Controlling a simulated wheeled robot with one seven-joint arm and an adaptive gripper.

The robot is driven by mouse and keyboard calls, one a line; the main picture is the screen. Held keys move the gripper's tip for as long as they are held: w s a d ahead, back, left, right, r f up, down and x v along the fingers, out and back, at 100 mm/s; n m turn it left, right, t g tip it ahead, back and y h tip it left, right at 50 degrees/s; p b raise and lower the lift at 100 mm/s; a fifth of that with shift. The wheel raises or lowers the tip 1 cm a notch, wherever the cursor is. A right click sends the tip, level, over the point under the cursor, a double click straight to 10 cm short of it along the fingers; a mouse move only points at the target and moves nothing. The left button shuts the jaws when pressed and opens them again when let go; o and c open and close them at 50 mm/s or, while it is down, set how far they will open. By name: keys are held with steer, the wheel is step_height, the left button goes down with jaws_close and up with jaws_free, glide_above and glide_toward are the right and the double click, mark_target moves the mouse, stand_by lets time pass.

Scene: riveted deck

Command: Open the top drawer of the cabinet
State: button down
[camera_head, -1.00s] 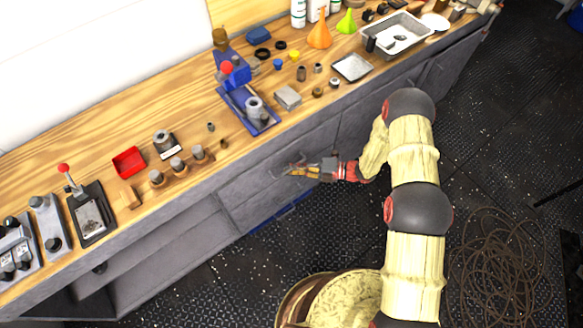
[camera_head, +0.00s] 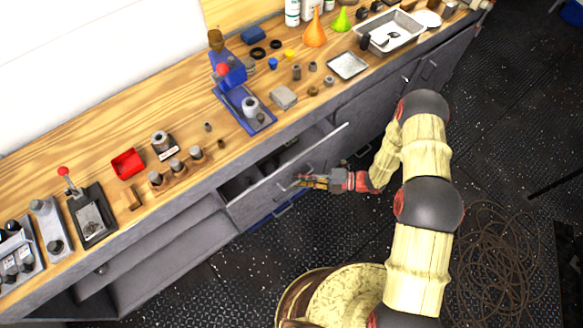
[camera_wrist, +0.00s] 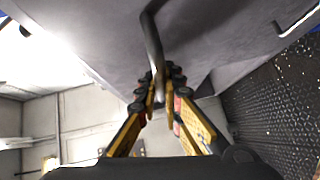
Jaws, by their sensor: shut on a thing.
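The grey cabinet under the wooden worktop has its top drawer (camera_head: 262,200) pulled partly out in the head view, with a dark gap and some contents showing behind its front. My gripper (camera_head: 304,182) is at the drawer front, shut on the drawer's handle. In the wrist view the bar handle (camera_wrist: 152,40) runs down between the fingers of my gripper (camera_wrist: 158,105), and the grey drawer front (camera_wrist: 95,30) fills the top of the picture. The fingers hide part of the handle.
The worktop (camera_head: 110,200) carries a blue press (camera_head: 240,100), a red tray (camera_head: 128,163), a metal basin (camera_head: 392,30) and many small parts. Coiled cable (camera_head: 495,265) lies on the dark riveted floor at right. Another handle (camera_wrist: 298,18) shows in the wrist view.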

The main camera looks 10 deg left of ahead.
steer(key=s+d+p, duration=0.2)
steer(key=s+d, duration=1.2)
steer(key=d, duration=0.3)
steer(key=shift+s, duration=0.25)
steer(key=c, duration=1.9)
jaws_free()
steer(key=shift+d, duration=0.1)
steer(key=d, duration=0.4)
steer(key=d+r, duration=0.1)
steer(key=d, duration=0.2)
steer(key=w+d, duration=0.1)
steer(key=d, duration=0.3)
steer(key=shift+d+r, duration=0.35)
